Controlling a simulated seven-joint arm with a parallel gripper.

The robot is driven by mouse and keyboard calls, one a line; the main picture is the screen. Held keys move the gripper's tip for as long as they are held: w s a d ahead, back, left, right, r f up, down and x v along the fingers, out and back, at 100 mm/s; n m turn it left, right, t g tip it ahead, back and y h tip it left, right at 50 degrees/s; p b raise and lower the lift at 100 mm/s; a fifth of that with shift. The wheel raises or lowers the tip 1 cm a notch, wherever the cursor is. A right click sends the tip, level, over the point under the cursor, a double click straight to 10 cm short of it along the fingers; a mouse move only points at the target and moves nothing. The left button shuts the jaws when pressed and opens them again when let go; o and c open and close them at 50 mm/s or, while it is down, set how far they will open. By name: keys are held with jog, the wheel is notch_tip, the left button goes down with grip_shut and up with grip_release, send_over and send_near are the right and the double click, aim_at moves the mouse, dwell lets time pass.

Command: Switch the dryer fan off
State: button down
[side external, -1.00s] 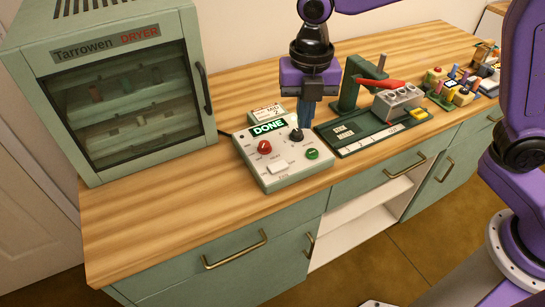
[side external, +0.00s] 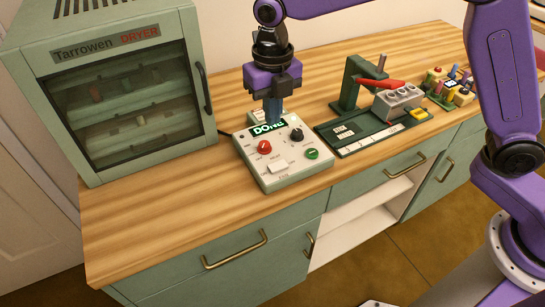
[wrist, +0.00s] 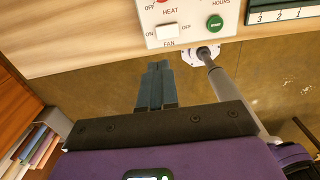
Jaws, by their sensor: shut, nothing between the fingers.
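The panel also carries a red heat knob (side external: 264,147), a black knob (side external: 296,135) and a green button (side external: 312,153). A green press stand (side external: 350,85) with a red handle and a dark tray (side external: 365,138) stand to the right. The counter's front left is clear.

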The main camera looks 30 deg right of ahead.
aim_at(273, 167)
notch_tip(273, 167, down, 14)
jog(key=shift+r, duration=0.2)
dwell(0.5)
jog(key=shift+f, duration=0.2)
jog(key=shift+d, duration=0.1)
jog(key=shift+d+r, duration=0.3)
jog(key=shift+d, duration=0.3)
notch_tip(273, 167, up, 14)
dwell(0.8)
